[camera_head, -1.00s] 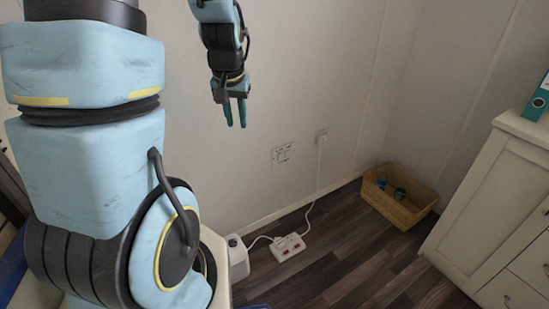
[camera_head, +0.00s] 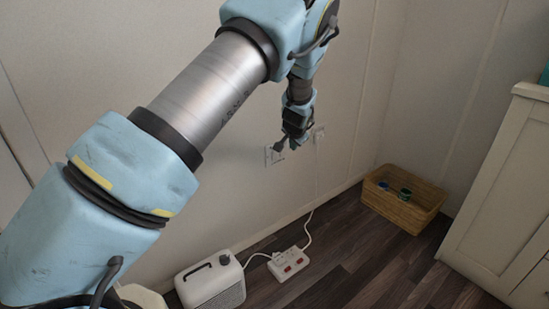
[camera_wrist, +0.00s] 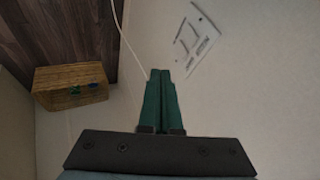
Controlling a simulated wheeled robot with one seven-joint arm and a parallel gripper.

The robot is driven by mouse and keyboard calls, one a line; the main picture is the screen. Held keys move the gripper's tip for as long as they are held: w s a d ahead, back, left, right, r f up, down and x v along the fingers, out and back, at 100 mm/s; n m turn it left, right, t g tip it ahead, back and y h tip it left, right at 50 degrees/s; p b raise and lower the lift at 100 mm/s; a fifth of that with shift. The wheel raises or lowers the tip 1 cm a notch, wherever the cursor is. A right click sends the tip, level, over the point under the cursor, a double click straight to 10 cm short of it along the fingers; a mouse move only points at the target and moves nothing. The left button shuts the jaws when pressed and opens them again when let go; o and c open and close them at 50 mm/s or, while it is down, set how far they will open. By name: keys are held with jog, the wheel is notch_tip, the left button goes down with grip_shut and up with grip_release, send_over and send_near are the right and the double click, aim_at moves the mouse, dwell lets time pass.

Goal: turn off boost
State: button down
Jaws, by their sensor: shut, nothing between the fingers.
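A white wall panel (camera_head: 269,157) with dark markings is on the pale wall, partly hidden behind my gripper in the head view. In the wrist view the panel (camera_wrist: 197,40) shows at the upper right, tilted, with raised rectangular parts. Its lettering is too small to read, so I cannot tell which part is the boost switch. My gripper (camera_head: 286,147) is in front of the panel in the head view. In the wrist view its green fingers (camera_wrist: 161,74) are together and empty, pointing up, with the panel ahead and to their right. I see no clear contact.
A white socket (camera_head: 319,133) with a cable is right of the panel. A wicker basket (camera_head: 403,207) and a white cabinet (camera_head: 500,195) stand at the right.

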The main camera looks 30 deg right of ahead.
jog(key=shift+d+f, duration=0.1)
jog(key=shift+f, duration=0.05)
jog(key=b, duration=0.2)
send_near(284, 153)
jog(key=shift+s+d+x, duration=0.15)
jog(key=shift+x, duration=1.2)
jog(key=shift+s+d+x, duration=0.1)
jog(key=shift+d+x, duration=0.05)
jog(key=shift+x, duration=1.15)
jog(key=shift+w+a+p, duration=0.15)
jog(key=shift+w+p, duration=0.15)
jog(key=shift+w, duration=0.1)
jog(key=shift+s+f+g, duration=0.1)
jog(key=shift+s+g, duration=0.05)
jog(key=shift+g, duration=0.15)
